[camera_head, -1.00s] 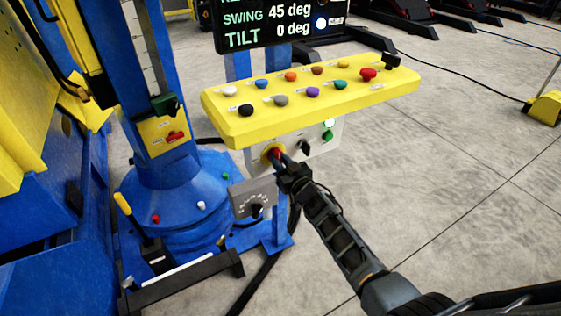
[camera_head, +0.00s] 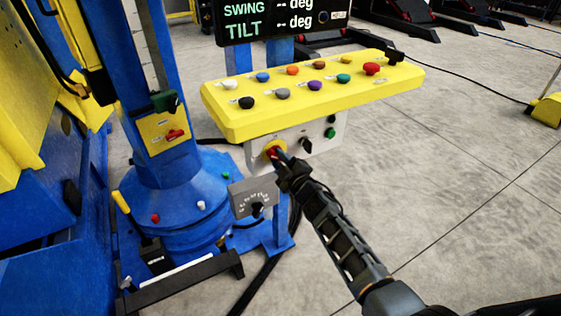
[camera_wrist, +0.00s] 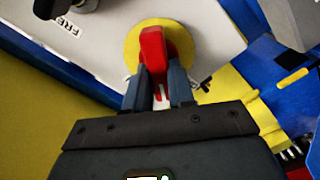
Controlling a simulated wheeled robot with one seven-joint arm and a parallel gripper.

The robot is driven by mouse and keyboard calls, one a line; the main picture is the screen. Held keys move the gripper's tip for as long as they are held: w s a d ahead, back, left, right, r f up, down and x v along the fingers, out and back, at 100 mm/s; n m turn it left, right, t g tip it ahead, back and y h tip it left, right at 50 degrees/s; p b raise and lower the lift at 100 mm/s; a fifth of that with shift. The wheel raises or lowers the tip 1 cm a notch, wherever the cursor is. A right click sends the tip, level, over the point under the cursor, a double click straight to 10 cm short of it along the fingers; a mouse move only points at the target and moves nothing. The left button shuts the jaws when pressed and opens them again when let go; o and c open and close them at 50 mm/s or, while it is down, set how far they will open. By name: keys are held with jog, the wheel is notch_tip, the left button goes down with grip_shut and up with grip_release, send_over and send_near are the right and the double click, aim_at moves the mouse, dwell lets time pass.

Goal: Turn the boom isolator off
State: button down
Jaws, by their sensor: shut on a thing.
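A red rotary handle on a round yellow plate (camera_head: 269,148) sits on the grey panel under the yellow console; in the wrist view the red handle (camera_wrist: 153,46) stands nearly upright in the picture. My gripper (camera_head: 281,160) is shut on this handle, with one dark finger on each side of it in the wrist view (camera_wrist: 160,88). A second red handle (camera_head: 175,134) is on a yellow plate on the blue column and is untouched. The labels are too small to tell which is the boom isolator.
The yellow console (camera_head: 310,100) with several coloured knobs overhangs my gripper. A black switch (camera_head: 305,145) and a green button (camera_head: 330,132) are close right. A grey dial box (camera_head: 240,198) is below left. The display (camera_head: 268,18) shows dashes. Open floor lies right.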

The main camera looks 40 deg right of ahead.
jog(key=n+b, duration=0.1)
jog(key=n, duration=0.2)
jog(key=shift+w+a+f+n, duration=0.1)
jog(key=shift+n, duration=0.2)
jog(key=shift+n+b, duration=0.55)
jog(key=shift+n, duration=1.35)
jog(key=c, duration=1)
grip_release()
jog(key=shift+f, duration=0.1)
jog(key=shift+o, duration=0.2)
jog(key=p+v, duration=0.1)
jog(key=v, duration=0.6)
jog(key=shift+s, duration=0.4)
jog(key=shift+a, duration=0.15)
